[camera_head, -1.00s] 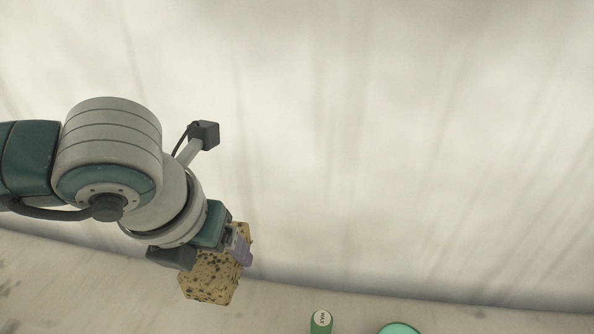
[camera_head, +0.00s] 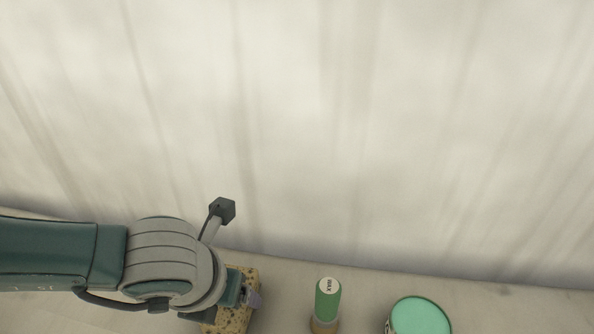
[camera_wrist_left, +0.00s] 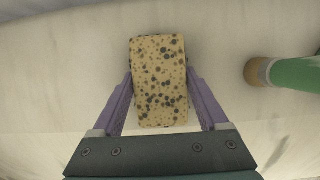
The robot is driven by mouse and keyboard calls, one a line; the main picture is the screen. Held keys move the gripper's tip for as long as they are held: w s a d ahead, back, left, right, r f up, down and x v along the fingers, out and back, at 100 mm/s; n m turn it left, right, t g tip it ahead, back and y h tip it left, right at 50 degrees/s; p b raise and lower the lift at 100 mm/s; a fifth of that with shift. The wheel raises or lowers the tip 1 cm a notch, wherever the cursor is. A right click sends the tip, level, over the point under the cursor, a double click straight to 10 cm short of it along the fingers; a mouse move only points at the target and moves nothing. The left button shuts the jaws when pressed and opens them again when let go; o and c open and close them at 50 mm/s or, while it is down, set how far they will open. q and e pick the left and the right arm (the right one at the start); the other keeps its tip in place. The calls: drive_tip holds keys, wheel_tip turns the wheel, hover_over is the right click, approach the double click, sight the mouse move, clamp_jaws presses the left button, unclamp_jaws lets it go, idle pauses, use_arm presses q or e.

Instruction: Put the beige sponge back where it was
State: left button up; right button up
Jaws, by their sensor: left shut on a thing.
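The beige sponge (camera_head: 237,312) has dark speckles and shows at the lower left of the head view, partly hidden by my left gripper (camera_head: 247,297). In the left wrist view the sponge (camera_wrist_left: 160,80) lies lengthwise between the two purple fingers of my left gripper (camera_wrist_left: 160,98). The fingers are shut on its sides. I cannot tell whether the sponge touches the surface below. My right gripper is in neither view.
A green cylinder with a "WAX" label (camera_head: 327,302) stands right of the sponge; part of it also shows in the wrist view (camera_wrist_left: 297,73). A green-topped round container (camera_head: 420,316) is further right. A pale wall or curtain fills the back.

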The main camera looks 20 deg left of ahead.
use_arm(q)
drive_tip(key=shift+f, duration=0.2)
drive_tip(key=o, duration=1.1)
drive_tip(key=shift+r, duration=0.1)
